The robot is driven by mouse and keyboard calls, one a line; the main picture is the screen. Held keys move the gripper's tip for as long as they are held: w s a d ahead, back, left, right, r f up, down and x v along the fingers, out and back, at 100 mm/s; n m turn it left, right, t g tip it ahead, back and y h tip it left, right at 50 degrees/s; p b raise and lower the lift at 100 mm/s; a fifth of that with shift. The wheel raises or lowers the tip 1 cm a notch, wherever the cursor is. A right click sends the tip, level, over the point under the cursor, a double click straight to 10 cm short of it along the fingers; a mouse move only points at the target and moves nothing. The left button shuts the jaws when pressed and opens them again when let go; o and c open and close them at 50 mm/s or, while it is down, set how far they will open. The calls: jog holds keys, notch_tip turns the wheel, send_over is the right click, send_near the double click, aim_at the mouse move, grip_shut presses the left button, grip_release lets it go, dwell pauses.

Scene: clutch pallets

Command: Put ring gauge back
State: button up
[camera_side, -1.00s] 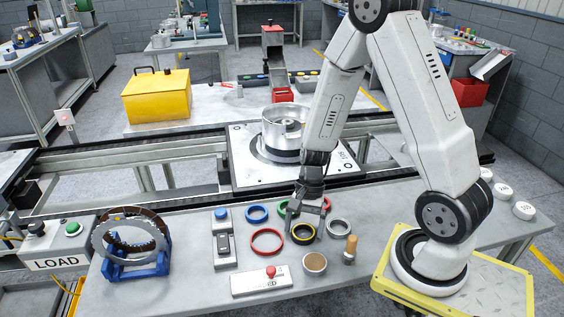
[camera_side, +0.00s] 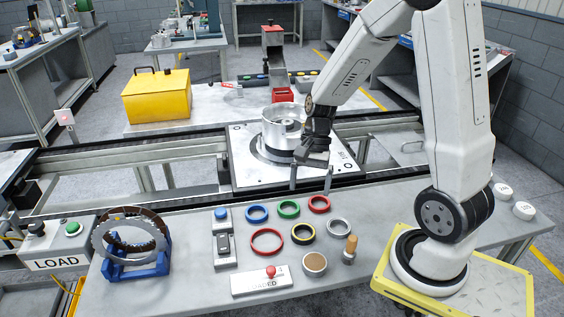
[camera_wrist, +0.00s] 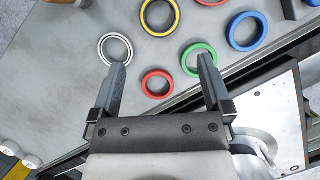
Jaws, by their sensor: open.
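Several rings lie flat on the near bench, and I cannot tell which one the task calls the ring gauge. They are a silver ring (camera_side: 339,236), a black-and-yellow ring (camera_side: 303,243), a small red ring (camera_side: 319,211), a green ring (camera_side: 289,217), a blue ring (camera_side: 257,220) and a larger red ring (camera_side: 267,254). My gripper (camera_side: 311,184) is open and empty, raised above the bench's back edge, behind the small red and green rings. In the wrist view the gripper (camera_wrist: 162,65) frames the small red ring (camera_wrist: 145,84), with the silver ring (camera_wrist: 102,45) by the left finger.
A metal housing (camera_side: 281,127) sits on a pallet plate (camera_side: 243,177) on the conveyor behind the bench. A brown-topped round piece (camera_side: 315,263), a wooden-handled tool (camera_side: 351,246), a red-button box (camera_side: 262,284) and a blue stand (camera_side: 117,272) holding toothed rings are on the bench.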

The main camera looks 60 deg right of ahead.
jog(key=shift+d+r, duration=0.25)
jog(key=shift+r, duration=0.45)
jog(key=a+f+n+t+h, duration=0.1)
jog(key=a+n+t+h, duration=0.2)
jog(key=a+n, duration=0.5)
jog(key=n+h, duration=0.1)
jog(key=n, duration=0.5)
jog(key=shift+a+n+t, duration=0.2)
jog(key=shift+n+t, duration=0.1)
jog(key=shift+t, duration=0.1)
